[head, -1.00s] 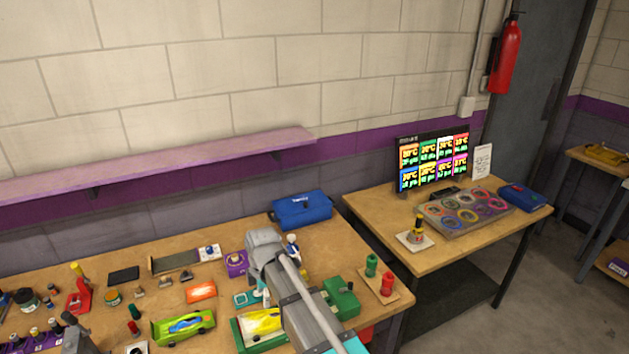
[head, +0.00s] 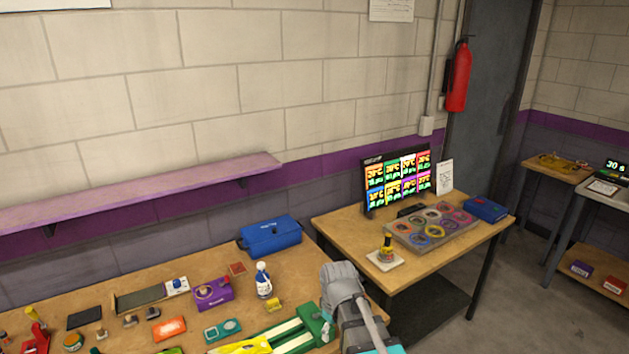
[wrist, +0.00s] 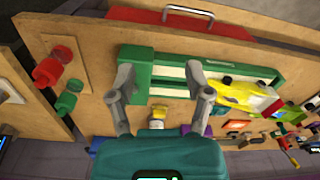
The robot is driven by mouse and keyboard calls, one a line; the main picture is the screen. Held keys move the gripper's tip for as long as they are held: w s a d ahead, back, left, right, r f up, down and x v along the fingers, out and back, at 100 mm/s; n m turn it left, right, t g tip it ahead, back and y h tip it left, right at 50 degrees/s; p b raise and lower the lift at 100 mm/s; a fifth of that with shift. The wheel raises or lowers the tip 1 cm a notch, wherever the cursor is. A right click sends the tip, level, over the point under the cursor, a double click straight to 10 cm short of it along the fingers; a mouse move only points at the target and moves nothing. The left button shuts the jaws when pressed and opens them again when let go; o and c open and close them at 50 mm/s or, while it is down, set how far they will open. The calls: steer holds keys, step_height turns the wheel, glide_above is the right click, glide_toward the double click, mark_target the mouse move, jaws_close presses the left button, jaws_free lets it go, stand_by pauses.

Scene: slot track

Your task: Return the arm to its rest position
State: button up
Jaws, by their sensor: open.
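My arm rises at the bottom right of the head view, over the right end of the workbench (head: 200,262); its fingertips are hidden there. In the wrist view my gripper (wrist: 160,82) is open and empty, its two grey fingers spread above the bench. Beyond the fingers lies a green block with pale rails (wrist: 160,85), which also shows in the head view (head: 313,318). A yellow car (wrist: 235,92) sits on its right part in the wrist view and does not touch the fingers.
A blue case (head: 270,237), a white bottle (head: 263,282) and a purple box (head: 212,293) stand on the bench. A second table (head: 340,226) with a screen (head: 397,180) stands at the right. Red and green pegs (wrist: 67,103) stand left of the block in the wrist view.

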steer(key=s+d+m, duration=0.5)
steer(key=d+m, duration=0.3)
steer(key=d, duration=0.4)
steer(key=shift+m, duration=0.4)
stand_by(0.4)
